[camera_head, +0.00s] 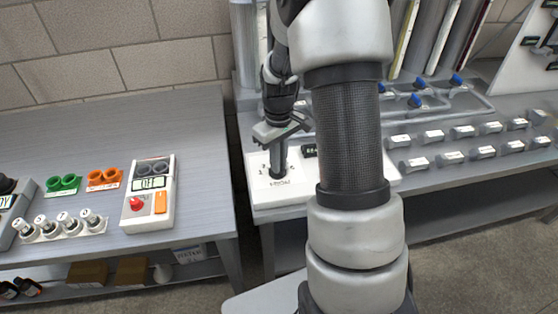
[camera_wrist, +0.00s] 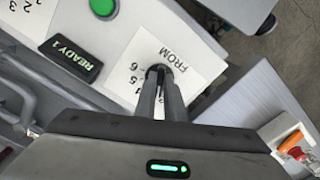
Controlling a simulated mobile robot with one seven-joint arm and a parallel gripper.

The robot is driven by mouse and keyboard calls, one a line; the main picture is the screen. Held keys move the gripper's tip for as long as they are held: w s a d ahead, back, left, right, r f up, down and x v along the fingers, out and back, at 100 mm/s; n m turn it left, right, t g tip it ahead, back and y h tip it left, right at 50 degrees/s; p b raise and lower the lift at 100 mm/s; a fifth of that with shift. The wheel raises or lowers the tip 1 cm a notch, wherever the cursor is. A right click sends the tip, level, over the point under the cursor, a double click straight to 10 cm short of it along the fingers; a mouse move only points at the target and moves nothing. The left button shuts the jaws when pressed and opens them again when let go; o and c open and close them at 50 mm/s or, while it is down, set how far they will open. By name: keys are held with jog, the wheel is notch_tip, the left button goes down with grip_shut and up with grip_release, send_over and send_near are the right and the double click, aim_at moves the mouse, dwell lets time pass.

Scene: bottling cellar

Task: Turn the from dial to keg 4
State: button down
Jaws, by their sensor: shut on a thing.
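The from dial (camera_wrist: 158,70) is a small dark knob on a white label marked FROM, with numbers around it, in the wrist view. My gripper (camera_wrist: 160,82) is shut on the dial, its two fingers on either side of it. The fingers cover much of the knob and some of the numbers, so I cannot tell which number it points to. In the head view my gripper (camera_head: 278,168) points down onto the white control panel (camera_head: 258,199), and the dial itself is hidden behind the fingers.
A READY 1 display (camera_wrist: 71,58) and a green button (camera_wrist: 103,7) are on the same panel. On the left bench (camera_head: 215,130) stands a white meter box (camera_head: 130,213) with a red knob. Blue-handled valves (camera_head: 415,100) and several grey cylinders (camera_head: 433,136) are at the right.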

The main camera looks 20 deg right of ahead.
jog(key=m, duration=0.4)
jog(key=shift+a+m, duration=0.15)
jog(key=shift+m, duration=0.15)
jog(key=shift+m+p, duration=0.5)
jog(key=shift+m, duration=1.5)
jog(key=c, duration=1.8)
grip_release()
jog(key=shift+a, duration=0.1)
jog(key=shift+c, duration=0.2)
notch_tip(320, 180, up, 18)
jog(key=p, duration=0.2)
jog(key=shift+f, duration=0.25)
